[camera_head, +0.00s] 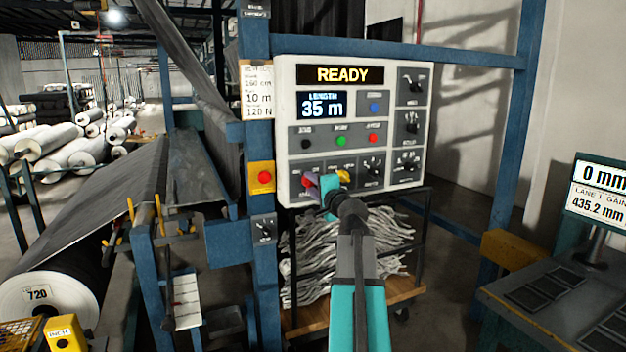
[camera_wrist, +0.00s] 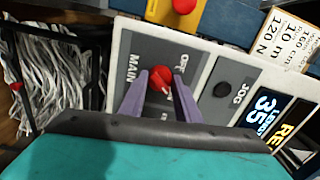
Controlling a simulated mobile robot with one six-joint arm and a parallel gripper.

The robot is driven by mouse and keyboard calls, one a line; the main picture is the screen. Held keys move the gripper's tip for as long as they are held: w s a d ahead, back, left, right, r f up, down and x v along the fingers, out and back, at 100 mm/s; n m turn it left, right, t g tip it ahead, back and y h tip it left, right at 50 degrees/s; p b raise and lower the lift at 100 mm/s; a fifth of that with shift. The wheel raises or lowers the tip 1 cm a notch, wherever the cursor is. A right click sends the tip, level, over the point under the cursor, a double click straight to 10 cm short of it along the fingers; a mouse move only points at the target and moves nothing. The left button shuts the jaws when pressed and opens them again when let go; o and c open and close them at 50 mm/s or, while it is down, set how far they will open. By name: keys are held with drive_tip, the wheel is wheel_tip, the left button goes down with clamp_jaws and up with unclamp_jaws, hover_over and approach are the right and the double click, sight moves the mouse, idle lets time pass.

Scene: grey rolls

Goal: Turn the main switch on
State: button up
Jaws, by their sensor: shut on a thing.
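The main switch is a red rotary knob (camera_wrist: 158,75) on a dark plate lettered MAIN, at the lower left of the white control panel (camera_head: 283,125). In the wrist view an OFF label is beside the knob, and a second label is partly hidden by my gripper. My gripper (camera_head: 313,183) reaches the panel from the front. Its two purple fingers (camera_wrist: 162,82) stand on either side of the knob and are shut on it. The knob's exact pointing direction is hard to tell. The panel's upper display (camera_head: 343,75) reads READY, and the length display (camera_head: 322,105) reads 35 m.
A red button on a yellow box (camera_head: 262,177) is on the blue post just left of the panel. Other knobs (camera_head: 373,166) and coloured push buttons are close by on the panel. A wire cart with grey strands (camera_head: 340,255) stands below. A bench (camera_head: 560,300) is at right.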

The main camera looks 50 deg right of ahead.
drive_tip(key=shift+m+p, duration=0.3)
drive_tip(key=shift+m, duration=0.3)
drive_tip(key=o, duration=1.1)
drive_tip(key=shift+d, duration=0.1)
drive_tip(key=shift+s, duration=0.15)
drive_tip(key=shift+b+v, duration=2.85)
drive_tip(key=shift+v, duration=3.95)
